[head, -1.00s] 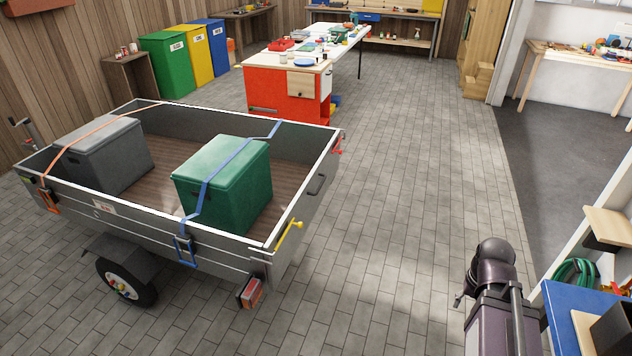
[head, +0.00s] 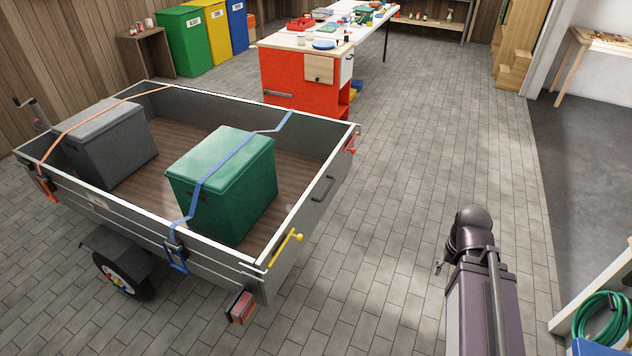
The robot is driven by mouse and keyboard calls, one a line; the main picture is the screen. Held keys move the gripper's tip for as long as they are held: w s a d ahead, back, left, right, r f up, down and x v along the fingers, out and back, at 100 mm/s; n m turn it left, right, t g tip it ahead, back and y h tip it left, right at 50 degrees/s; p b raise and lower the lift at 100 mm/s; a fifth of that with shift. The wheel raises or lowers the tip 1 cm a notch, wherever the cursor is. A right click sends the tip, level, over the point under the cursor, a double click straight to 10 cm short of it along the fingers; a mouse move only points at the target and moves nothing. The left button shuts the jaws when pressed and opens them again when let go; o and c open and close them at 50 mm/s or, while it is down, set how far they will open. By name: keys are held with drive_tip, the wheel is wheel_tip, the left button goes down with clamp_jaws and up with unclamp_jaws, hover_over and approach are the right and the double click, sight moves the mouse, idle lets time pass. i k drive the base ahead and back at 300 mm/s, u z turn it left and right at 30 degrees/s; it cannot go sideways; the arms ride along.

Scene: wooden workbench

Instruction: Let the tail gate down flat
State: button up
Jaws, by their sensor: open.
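The trailer's tail gate (head: 308,222) stands upright at the right end of the grey trailer, closing it. A dark handle (head: 323,188) sits on its outer face. A yellow latch lever (head: 287,248) is at its near corner and a red latch (head: 350,144) at its far corner. Both look in place against the gate; their exact engagement is too small to tell. My gripper (head: 439,267) shows only as a small part beside my arm, over the floor right of the trailer, apart from the gate and empty. Most of it is hidden by the arm.
A green box (head: 222,185) under a blue strap and a grey box (head: 108,145) under an orange strap stand in the trailer. The paved floor behind the gate is clear. A red cabinet bench (head: 290,80) stands beyond; a green hose (head: 602,318) lies at lower right.

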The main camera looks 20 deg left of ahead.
sight(307, 212)
drive_tip(key=u, duration=0.25)
drive_tip(key=i, duration=0.9)
drive_tip(key=u, duration=0.15)
